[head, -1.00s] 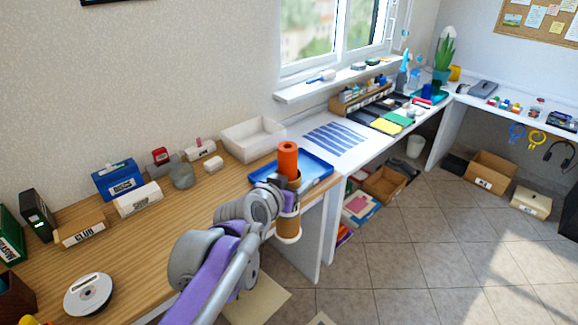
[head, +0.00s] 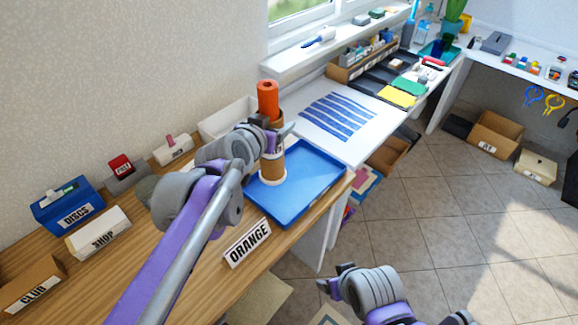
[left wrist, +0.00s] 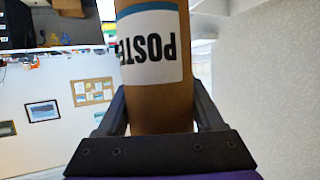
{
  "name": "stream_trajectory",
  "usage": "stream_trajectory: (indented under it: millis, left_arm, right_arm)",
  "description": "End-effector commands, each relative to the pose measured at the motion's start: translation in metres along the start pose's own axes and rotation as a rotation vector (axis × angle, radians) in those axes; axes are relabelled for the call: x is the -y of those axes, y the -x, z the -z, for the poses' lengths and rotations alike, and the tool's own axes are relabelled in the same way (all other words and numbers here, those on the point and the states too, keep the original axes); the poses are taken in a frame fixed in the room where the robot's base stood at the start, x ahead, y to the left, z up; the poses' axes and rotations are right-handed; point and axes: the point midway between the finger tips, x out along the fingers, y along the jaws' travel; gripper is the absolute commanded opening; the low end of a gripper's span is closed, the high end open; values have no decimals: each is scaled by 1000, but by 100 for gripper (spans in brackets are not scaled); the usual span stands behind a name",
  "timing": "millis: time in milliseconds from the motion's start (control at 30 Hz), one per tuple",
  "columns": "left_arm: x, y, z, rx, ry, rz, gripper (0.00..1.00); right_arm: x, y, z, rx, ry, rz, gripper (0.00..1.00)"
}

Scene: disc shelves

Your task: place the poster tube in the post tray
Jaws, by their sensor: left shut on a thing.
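The brown poster tube (head: 273,166) is upright, with an orange roll (head: 267,98) sticking out of its top. My left gripper (head: 276,140) is shut around its middle. In the left wrist view the tube (left wrist: 158,95) stands between the fingers with its "POSTE…" label upside down. The tube's lower end appears over the left part of the blue tray (head: 315,190); I cannot tell whether it touches the tray floor. My right gripper (head: 336,280) is low at the front, away from the tube; its opening is unclear.
An "ORANGE" sign (head: 248,243) stands in front of the tray. A white bin (head: 225,120) is behind the tube. Boxes labelled DISCS (head: 68,208), SHOP (head: 98,236) and CLUB (head: 30,285) stand to the left. The tray's right part is clear.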

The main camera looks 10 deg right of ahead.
Motion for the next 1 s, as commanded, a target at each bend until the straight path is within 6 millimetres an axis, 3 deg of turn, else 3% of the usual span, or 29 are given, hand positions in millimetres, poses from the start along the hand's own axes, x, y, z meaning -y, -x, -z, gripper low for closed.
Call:
stream_trajectory:
  millis: [333,567,733,1000]
  left_arm:
    - [0,-20,-48,0,1,0,0]
    - [0,-27,-65,0,0,0,0]
    - [0,-36,-88,0,0,0,0]
    - [0,-38,-92,0,0,0,0]
  right_arm:
    - [0,-8,-5,3,0,0,78]
    - [0,-10,-6,4,0,0,78]
    - [0,-14,-8,5,0,0,78]
    - [0,-14,-8,5,0,0,78]
